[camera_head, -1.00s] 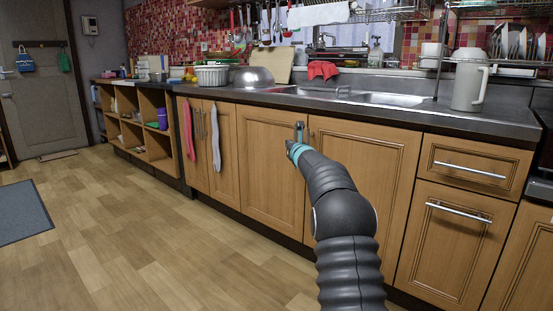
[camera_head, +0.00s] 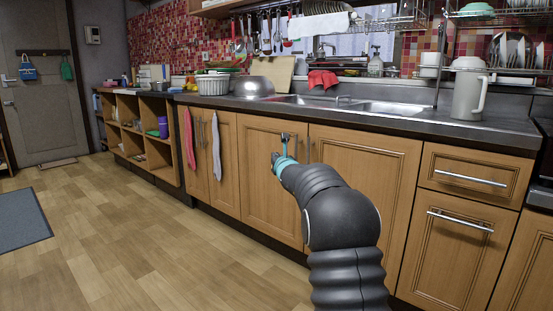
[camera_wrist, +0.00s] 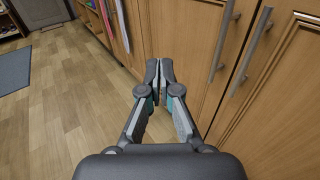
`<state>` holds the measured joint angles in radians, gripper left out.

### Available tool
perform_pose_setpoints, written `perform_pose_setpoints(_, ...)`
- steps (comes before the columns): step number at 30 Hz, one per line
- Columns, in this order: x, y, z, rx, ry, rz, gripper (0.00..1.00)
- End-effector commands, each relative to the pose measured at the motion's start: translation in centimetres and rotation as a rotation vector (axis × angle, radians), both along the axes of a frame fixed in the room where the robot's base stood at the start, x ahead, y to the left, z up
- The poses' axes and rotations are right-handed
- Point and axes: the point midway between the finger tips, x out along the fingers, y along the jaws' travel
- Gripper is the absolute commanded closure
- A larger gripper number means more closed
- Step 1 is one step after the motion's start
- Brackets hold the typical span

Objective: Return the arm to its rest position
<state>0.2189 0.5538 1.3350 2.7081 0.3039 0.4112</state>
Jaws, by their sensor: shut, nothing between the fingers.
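My gripper (camera_head: 278,157) is in front of the wooden cabinet doors below the counter, seen from behind at the end of my arm in the head view. In the wrist view my gripper (camera_wrist: 159,64) points down along the cabinet fronts over the floor. Its two fingers meet at the tips with nothing between them. Utensils (camera_head: 262,33) hang from a rail at the back wall above the counter, well above and apart from my gripper.
Cabinet doors (camera_head: 362,175) with metal handles stand close on the right. A pink towel (camera_head: 189,138) and a grey towel (camera_head: 216,146) hang on the left doors. A white jug (camera_head: 468,88) stands on the counter. The wooden floor (camera_head: 150,240) at left is clear.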

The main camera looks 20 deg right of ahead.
Motion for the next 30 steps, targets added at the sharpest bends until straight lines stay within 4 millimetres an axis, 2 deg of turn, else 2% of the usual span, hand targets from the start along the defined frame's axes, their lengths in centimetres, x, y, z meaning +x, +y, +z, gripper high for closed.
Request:
perform_pose_setpoints(7, 0.0, 0.0, 0.1, -0.019, -0.003, 0.003, 1.00)
perform_pose_setpoints(11, 0.0, 1.1, 0.2, -0.151, -0.014, 0.054, 1.00)
perform_pose_setpoints(17, -1.4, 4.8, -4.8, -0.495, 0.059, 0.240, 1.00)
perform_pose_setpoints(23, -6.3, 10.0, -7.4, -0.855, 0.101, 0.493, 1.00)
perform_pose_setpoints(26, -9.7, 12.6, -8.0, -1.028, 0.107, 0.633, 1.00)
perform_pose_setpoints(30, -15.4, 15.8, -8.9, -1.260, 0.109, 0.837, 1.00)
